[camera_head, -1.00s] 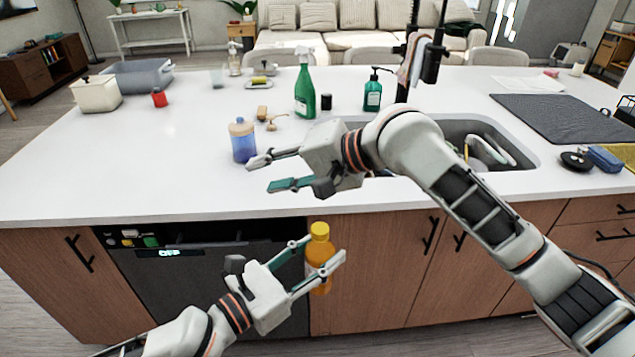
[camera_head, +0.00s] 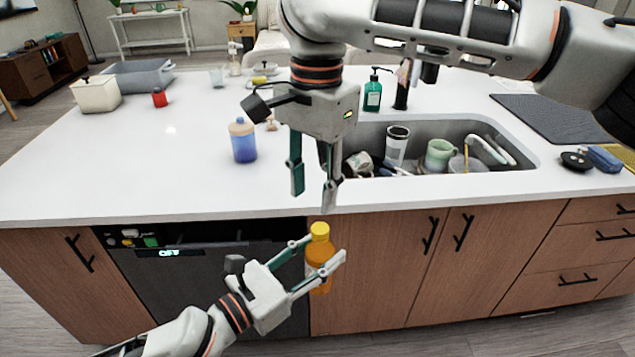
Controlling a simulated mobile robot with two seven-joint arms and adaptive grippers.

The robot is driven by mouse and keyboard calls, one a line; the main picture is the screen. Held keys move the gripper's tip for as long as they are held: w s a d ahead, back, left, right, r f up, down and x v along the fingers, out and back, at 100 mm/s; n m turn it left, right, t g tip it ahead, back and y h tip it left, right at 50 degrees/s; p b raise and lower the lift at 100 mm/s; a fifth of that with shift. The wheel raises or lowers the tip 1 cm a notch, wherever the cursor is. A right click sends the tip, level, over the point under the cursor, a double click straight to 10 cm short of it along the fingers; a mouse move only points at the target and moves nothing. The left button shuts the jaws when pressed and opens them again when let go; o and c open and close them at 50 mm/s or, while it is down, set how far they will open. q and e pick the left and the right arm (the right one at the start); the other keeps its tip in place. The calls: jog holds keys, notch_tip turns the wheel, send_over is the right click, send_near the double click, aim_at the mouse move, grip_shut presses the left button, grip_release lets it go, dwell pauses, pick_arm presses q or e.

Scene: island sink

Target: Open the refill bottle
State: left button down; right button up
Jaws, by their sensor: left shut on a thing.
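The refill bottle (camera_head: 321,257) is orange with a yellow cap (camera_head: 320,231) on top. It is held upright in front of the island, below the counter edge. My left gripper (camera_head: 325,250) is shut on the bottle's body, with one finger on each side. My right gripper (camera_head: 314,198) points straight down above the cap, apart from it. Its two fingers are open with nothing between them. Part of the bottle's lower body is hidden behind a left finger.
A blue bottle (camera_head: 243,142) stands on the white counter (camera_head: 130,165) left of my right gripper. The sink (camera_head: 500,150) behind holds several dishes, including a green mug (camera_head: 439,154). A green soap dispenser (camera_head: 373,93) stands behind the sink. The counter's front left is clear.

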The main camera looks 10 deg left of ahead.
aim_at(318, 228)
jog(key=shift+d+r, duration=0.25)
jog(key=shift+d, duration=0.05)
jog(key=shift+f, duration=3.95)
